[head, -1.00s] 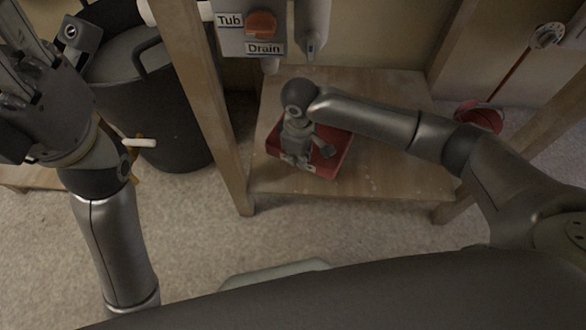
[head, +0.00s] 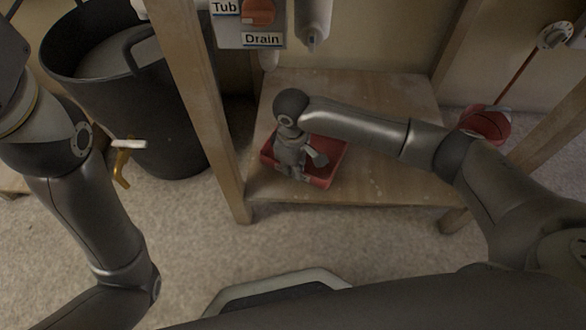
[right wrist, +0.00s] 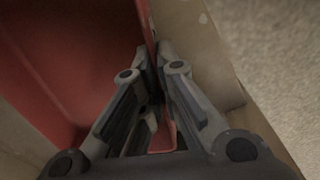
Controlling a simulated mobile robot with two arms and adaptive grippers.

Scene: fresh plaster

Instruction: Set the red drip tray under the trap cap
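The red drip tray (head: 334,158) lies on the low wooden shelf, towards its front left. My right gripper (head: 300,176) reaches down at the tray's front side. In the right wrist view the fingers (right wrist: 153,66) are closed on the tray's thin red wall (right wrist: 60,70), one on each side. A pale fitting with a grey tip (head: 312,38) hangs above the shelf, behind the tray. A second pale stub (head: 268,58) hangs beside it, below the Drain label. I cannot tell which is the trap cap.
The wooden shelf (head: 390,155) is bare to the right of the tray. A wooden post (head: 200,110) stands at its left, with a black bucket (head: 165,135) beyond. A red round object (head: 485,125) hangs or rests at the right. A labelled panel (head: 250,30) is above.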

